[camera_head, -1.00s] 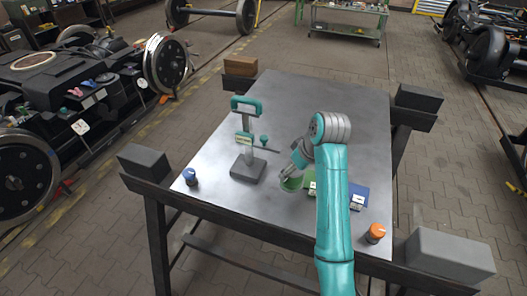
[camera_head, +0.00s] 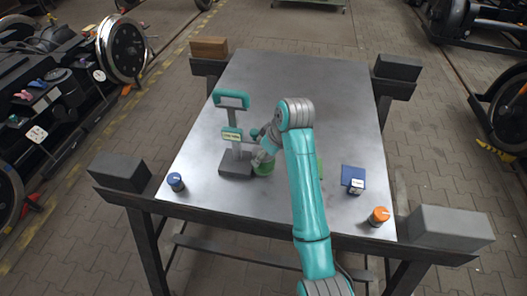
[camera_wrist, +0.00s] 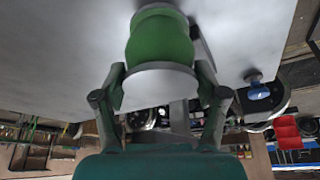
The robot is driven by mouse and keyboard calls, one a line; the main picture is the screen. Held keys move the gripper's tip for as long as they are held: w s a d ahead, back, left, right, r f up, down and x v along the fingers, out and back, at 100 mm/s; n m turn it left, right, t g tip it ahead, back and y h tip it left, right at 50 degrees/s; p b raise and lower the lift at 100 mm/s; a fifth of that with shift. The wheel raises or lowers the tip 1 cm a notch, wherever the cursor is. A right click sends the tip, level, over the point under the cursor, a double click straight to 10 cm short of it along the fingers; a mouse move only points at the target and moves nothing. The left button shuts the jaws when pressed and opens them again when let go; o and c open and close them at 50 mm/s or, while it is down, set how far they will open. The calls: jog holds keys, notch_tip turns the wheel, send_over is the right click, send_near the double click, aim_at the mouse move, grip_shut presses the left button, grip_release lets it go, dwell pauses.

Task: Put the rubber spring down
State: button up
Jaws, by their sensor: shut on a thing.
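The green rubber spring (camera_head: 264,169) is a rounded, barrel-like body with a pale end face. It is between the fingers of my gripper (camera_head: 261,158), which is shut on it. In the wrist view the spring (camera_wrist: 160,40) fills the space between the fingertips (camera_wrist: 160,75). The spring is close beside the right side of the grey base of a teal-framed stand (camera_head: 236,165). I cannot tell whether it touches the steel table top (camera_head: 300,85). My arm hides part of the area to its right.
A blue plate with a label (camera_head: 353,177) lies right of my arm. A green piece (camera_head: 319,168) is mostly hidden behind the arm. A blue-capped item (camera_head: 175,181) and an orange-capped item (camera_head: 378,216) stand near the front corners. The back of the table is clear.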

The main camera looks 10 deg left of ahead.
jog(key=shift+f, duration=0.6)
jog(key=o, duration=1.5)
jog(key=shift+r, duration=0.1)
